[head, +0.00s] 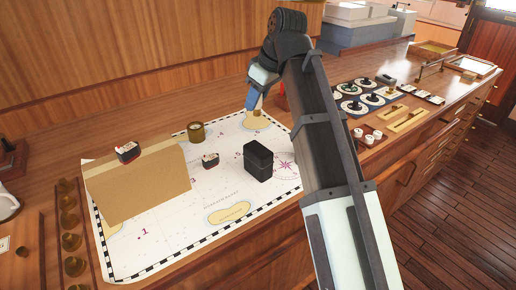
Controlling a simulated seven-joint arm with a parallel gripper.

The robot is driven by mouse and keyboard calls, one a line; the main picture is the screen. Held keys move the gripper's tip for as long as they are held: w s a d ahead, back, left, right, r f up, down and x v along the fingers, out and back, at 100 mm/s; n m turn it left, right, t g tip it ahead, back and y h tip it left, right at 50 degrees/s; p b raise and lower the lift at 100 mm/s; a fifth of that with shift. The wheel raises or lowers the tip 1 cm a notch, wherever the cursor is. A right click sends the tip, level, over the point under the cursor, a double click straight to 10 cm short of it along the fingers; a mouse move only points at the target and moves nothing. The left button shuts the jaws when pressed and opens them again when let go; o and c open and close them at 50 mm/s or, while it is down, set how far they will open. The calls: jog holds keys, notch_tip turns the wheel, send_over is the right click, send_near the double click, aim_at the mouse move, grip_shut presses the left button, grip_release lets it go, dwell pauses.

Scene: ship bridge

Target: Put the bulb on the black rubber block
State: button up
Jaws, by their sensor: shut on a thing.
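The black rubber block (258,162) stands upright on the white chart, right of its middle, with its top clear. My gripper (255,104) points down over the far part of the chart, beyond the block and near a tan island print. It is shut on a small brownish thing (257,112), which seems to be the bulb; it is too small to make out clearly. I cannot tell whether that thing touches the chart.
A tan box (137,186) with a small dark labelled piece (128,152) on top stands at left. A brass cup (196,132) and another labelled piece (210,160) stand between it and the block. Brass cups (69,219) line the left edge. Console dials (362,98) lie right of my arm.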

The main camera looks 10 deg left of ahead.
jog(key=shift+s+d+f+m, duration=0.25)
jog(key=shift+s+f+m, duration=0.05)
jog(key=shift+s, duration=0.15)
send_over(252, 145)
jog(key=s+d, duration=0.1)
jog(key=d, duration=0.1)
jog(key=shift+s+f, duration=0.1)
jog(key=shift+f, duration=4.8)
jog(key=shift+f, duration=0.15)
jog(key=o, duration=1)
jog(key=v, duration=1.2)
jog(key=shift+s+a+r, duration=0.15)
jog(key=shift+r, duration=0.05)
